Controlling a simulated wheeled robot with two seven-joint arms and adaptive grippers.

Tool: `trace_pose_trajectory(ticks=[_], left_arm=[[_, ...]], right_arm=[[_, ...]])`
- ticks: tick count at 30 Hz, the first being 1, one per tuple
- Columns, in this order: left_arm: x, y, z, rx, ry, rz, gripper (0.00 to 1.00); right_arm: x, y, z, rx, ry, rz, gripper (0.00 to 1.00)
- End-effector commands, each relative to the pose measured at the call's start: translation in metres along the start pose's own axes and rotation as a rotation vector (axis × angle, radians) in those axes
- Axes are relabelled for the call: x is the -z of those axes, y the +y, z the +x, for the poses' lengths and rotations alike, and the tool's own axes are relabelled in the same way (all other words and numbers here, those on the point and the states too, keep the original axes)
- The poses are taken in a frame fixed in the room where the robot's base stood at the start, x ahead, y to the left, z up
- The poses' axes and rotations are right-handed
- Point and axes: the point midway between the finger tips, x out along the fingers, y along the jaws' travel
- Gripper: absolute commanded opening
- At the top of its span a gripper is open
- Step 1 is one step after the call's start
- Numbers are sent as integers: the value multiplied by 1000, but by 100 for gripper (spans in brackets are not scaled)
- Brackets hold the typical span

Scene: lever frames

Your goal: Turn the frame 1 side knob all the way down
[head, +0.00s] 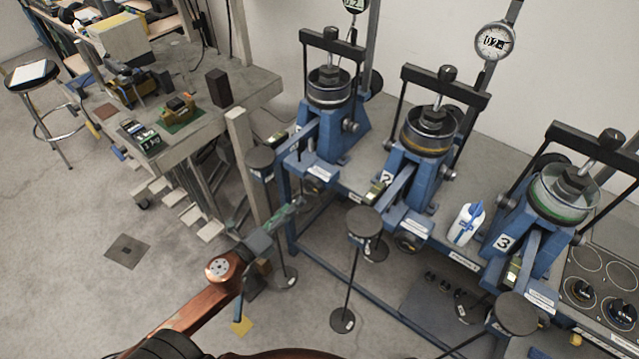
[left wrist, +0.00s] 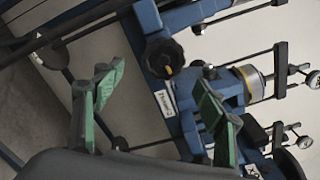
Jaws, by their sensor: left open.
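Frame 1 (head: 338,122) is the leftmost blue lever frame on the bench in the head view, with a black lever bar and a round pot. Its dark side knob (head: 314,184) sits low on the front, by a white label. My right gripper is out of view.
Frame 2 (head: 426,150) and frame 3 (head: 540,215) stand to the right. Round-topped stands (head: 365,221) rise before the bench, one (head: 260,158) close to my left gripper. A white bottle (head: 467,224) stands between frames 2 and 3. A cluttered workbench (head: 190,140) is left.

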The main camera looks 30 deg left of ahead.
Motion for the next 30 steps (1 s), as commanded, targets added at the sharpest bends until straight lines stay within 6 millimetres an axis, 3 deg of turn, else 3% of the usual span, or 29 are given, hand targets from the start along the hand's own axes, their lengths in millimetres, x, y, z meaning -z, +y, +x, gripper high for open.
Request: trace_pose_trajectory(ticks=[5,14,24,30], left_arm=[[-1,-7,10,12,-1,15,65],[-1,-6,50,11,0,13,65],[-1,-5,99,10,0,12,65],[-1,-5,96,7,0,10,52]], right_arm=[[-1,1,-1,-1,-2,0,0],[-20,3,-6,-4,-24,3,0],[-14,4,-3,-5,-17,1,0],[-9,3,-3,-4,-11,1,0]])
